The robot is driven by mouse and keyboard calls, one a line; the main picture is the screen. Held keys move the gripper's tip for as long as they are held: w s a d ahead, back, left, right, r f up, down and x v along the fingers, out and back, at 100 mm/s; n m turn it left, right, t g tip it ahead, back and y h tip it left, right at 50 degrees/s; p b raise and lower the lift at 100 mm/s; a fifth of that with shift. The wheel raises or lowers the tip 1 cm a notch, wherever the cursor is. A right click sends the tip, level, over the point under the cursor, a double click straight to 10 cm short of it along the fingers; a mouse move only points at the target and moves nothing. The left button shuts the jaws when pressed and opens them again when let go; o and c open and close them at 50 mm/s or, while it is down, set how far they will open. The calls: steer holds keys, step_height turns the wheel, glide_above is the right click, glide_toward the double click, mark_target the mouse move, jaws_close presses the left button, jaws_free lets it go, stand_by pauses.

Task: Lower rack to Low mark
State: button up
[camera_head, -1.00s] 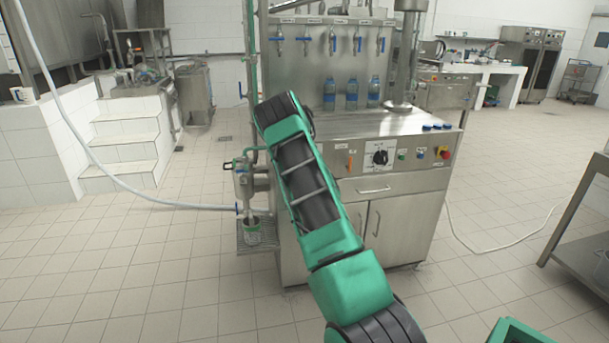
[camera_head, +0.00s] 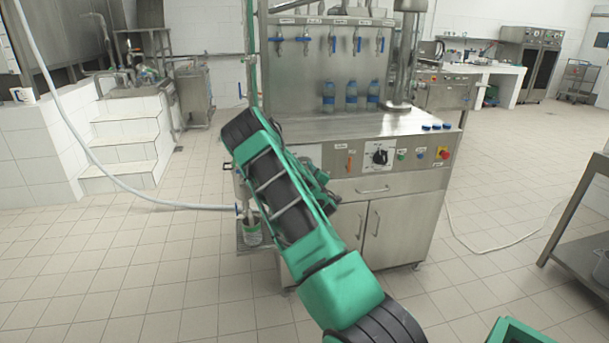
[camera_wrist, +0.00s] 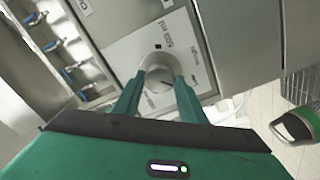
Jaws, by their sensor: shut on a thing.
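In the wrist view, my gripper (camera_wrist: 159,98) is shut on a round grey knob (camera_wrist: 157,68), one finger on each side of it. The knob sits on a white plate (camera_wrist: 122,48) with small print; one mark looks like "500 ml". The knob's setting is too small to read. The plate is on the steel filling machine (camera_head: 440,180). In the head view my arm hides the gripper and the knob. I cannot pick out a rack or a Low mark for certain.
Blue-handled taps (camera_head: 331,40) hang above several water bottles (camera_head: 351,96) on the machine's top. A black dial (camera_head: 380,157) and a red button (camera_head: 445,154) are on its front right. A cup (camera_head: 251,232) stands low at its left side.

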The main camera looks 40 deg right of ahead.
steer(key=shift+w+a+f+n, duration=0.25)
steer(key=shift+a+n, duration=0.15)
steer(key=shift+n, duration=0.3)
steer(key=o, duration=0.9)
steer(key=shift+o, duration=0.6)
steer(key=shift+s+d+r, duration=0.15)
steer(key=shift+d, duration=0.05)
steer(key=v, duration=1)
steer(key=shift+s+a, duration=0.15)
steer(key=shift+a, duration=0.05)
